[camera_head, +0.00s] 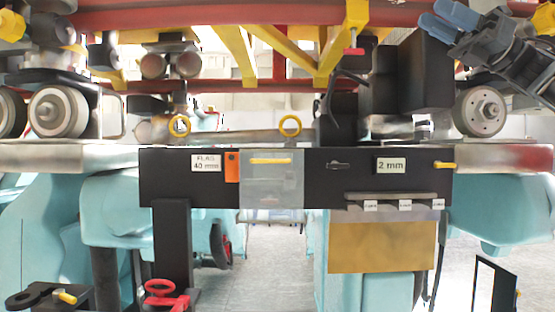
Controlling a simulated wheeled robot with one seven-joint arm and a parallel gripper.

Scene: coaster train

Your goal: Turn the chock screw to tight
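No part is labelled as the chock screw. A red round handle with a red bar (164,294) sits at the lower left, at the foot of a black post, and may be it. Left of it, a black block (45,298) carries a short yellow pin; its lower part is cut off by the frame. My gripper (447,20) is at the upper right, far from both, with two blue-grey fingers pointing up and left. No object shows between the fingers, but their gap is unclear.
A black crossbar (320,178) with labels, a clear plate and yellow handles spans the middle. Train wheels (58,111) rest on the rail (65,157) above. Teal supports (40,230) stand at both sides. A black frame (492,285) stands lower right. Floor shows below the crossbar.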

